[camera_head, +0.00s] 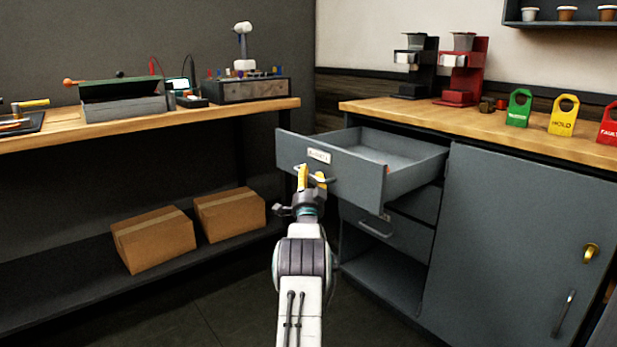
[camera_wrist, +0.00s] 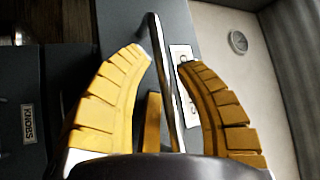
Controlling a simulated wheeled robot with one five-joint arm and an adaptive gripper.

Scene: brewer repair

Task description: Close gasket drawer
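The gasket drawer (camera_head: 346,180) is a grey drawer pulled well out of the cabinet under the right counter, and its visible interior looks empty. Its front carries a white label (camera_head: 319,155), too small to read, and a metal bar handle (camera_head: 327,179). My gripper (camera_head: 311,174) is at this handle, in front of the drawer. In the wrist view, the yellow fingers of my gripper (camera_wrist: 163,58) are apart, with the handle bar (camera_wrist: 164,85) running between them. Gaps show beside the bar, so the fingers do not look clamped on it. Part of the label (camera_wrist: 184,82) is hidden behind the right finger.
A lower drawer (camera_head: 385,233) with its own handle sits below; a label reading KNOBS (camera_wrist: 27,123) shows in the wrist view. A cabinet door (camera_head: 510,230) is to the right. Cardboard boxes (camera_head: 155,240) lie on the left shelf. Coffee machines (camera_head: 462,72) stand on the counter.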

